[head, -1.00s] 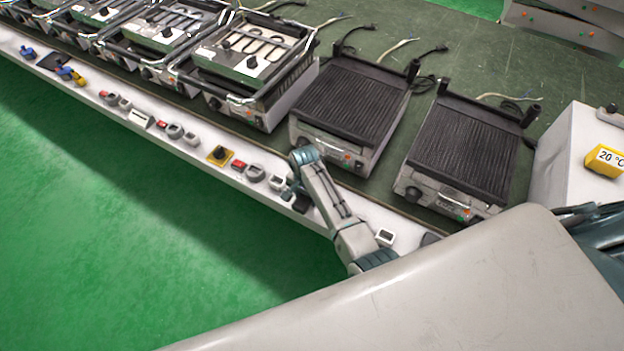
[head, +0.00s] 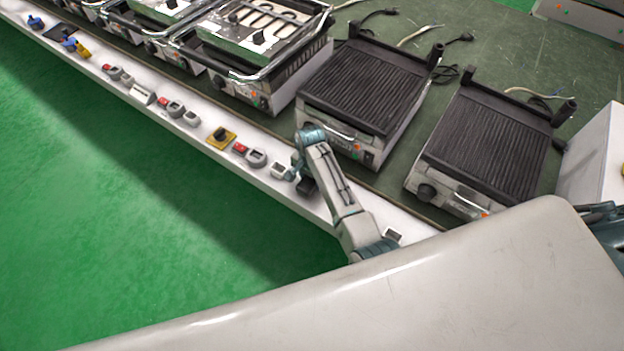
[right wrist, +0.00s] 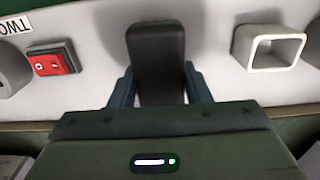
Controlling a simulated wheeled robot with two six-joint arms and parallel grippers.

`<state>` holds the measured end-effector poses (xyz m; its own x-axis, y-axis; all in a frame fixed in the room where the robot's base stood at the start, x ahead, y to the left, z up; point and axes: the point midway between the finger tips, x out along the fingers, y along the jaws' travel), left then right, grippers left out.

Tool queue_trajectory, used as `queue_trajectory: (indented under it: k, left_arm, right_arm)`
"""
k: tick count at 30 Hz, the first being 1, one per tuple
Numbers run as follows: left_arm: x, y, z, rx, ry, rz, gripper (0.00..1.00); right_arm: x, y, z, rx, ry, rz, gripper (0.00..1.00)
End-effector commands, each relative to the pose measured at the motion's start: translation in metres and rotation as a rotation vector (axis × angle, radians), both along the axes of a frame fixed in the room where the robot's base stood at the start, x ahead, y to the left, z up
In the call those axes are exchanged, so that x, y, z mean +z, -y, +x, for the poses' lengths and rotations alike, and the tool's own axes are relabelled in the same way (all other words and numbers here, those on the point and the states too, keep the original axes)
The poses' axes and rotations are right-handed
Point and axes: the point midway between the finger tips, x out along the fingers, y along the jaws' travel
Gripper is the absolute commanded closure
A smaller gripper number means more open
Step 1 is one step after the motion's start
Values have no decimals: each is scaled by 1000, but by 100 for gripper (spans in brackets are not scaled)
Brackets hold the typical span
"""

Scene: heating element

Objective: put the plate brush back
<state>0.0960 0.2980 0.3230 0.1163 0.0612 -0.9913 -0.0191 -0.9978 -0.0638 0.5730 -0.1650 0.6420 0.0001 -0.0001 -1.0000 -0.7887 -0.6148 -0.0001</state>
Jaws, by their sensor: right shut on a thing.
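A dark, blocky thing (right wrist: 156,60), which I take to be the plate brush, stands between the two fingers of my right gripper (right wrist: 160,86) in the right wrist view. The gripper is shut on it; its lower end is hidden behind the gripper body. In the head view the dark thing (head: 307,187) shows small beside my right arm, over the white front ledge, and the fingers are hard to make out. I cannot tell whether it touches the ledge. My left gripper is not in view.
A white square hollow holder (right wrist: 269,47) and a red switch (right wrist: 53,59) flank the gripper in the right wrist view. The white ledge (head: 215,155) carries several switches and knobs. Ribbed grill plates (head: 365,85) stand behind it. Green floor lies open in front.

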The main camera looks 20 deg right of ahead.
Motion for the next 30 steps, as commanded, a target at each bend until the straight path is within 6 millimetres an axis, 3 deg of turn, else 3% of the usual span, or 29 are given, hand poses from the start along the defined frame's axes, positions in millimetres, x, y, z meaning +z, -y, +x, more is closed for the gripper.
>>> queue_trajectory:
  k: [6, 7, 10, 22, 30]
  left_arm:
    - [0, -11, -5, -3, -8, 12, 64]
    - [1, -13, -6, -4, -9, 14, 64]
    - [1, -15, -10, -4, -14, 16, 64]
    - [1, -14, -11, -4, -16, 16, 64]
    - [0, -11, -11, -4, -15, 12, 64]
  right_arm:
    - [-2, 0, 0, 0, 1, 0, 78]
    - [-2, 0, 0, 0, 1, 0, 53]
    - [-2, 0, 0, 0, 1, 0, 35]
    - [7, 0, 1, 0, 2, 0, 35]
    - [60, 0, 1, -1, 5, 1, 35]
